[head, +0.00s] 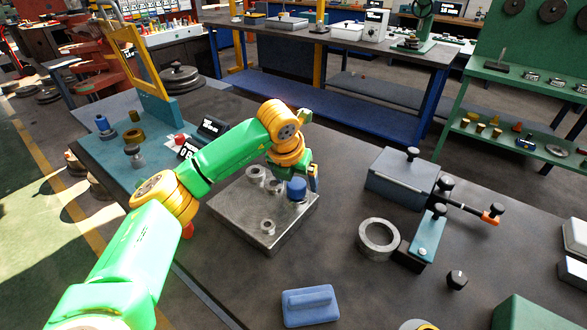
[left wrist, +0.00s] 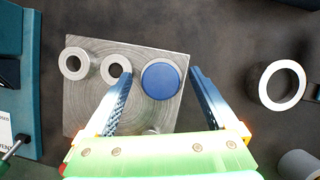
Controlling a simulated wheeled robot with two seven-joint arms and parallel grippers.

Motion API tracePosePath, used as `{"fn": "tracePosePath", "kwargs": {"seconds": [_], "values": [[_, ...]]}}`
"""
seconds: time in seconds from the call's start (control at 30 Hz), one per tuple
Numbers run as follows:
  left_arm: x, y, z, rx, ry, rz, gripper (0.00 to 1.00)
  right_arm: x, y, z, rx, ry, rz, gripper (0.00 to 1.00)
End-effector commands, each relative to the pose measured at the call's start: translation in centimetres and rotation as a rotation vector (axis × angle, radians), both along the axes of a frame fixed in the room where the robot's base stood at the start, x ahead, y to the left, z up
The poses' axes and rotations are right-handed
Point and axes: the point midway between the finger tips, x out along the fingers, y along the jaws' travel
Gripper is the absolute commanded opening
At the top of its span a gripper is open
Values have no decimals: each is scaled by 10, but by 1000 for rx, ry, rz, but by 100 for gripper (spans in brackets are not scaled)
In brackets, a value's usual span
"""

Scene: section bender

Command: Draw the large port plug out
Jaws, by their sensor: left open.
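The large port plug (head: 297,187) is a blue round cap standing on the square metal block (head: 238,217), near its far right side. The left wrist view shows the plug (left wrist: 160,79) from above, on the block (left wrist: 85,105), with the fingers of my left gripper (left wrist: 160,74) spread on either side of it. The gripper is open; I see a gap beside the plug on both sides. In the head view, my left gripper (head: 312,181) is beside the plug and partly hidden by its own wrist. My right gripper is not in view.
Grey ring ports (left wrist: 73,63) stand on the block left of the plug. A loose steel ring (head: 378,238) lies to the right. A blue handled block (head: 310,305) lies in front, and a grey-blue clamp fixture (head: 402,178) stands at the right. Bare tabletop surrounds the block's right side.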

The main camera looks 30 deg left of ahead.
Motion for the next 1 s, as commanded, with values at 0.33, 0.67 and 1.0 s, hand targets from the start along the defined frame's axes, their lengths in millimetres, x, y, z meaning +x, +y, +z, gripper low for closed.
{"fn": "tracePosePath", "kwargs": {"seconds": [0.33, 0.67, 1.0], "values": [[5, 1, -13, 2, -1, -1, 92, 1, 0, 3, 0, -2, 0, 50], [5, 1, -13, 1, -1, -1, 11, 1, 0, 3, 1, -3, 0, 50], [5, 1, -12, 1, -1, -1, 3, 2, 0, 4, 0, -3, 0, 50]]}}
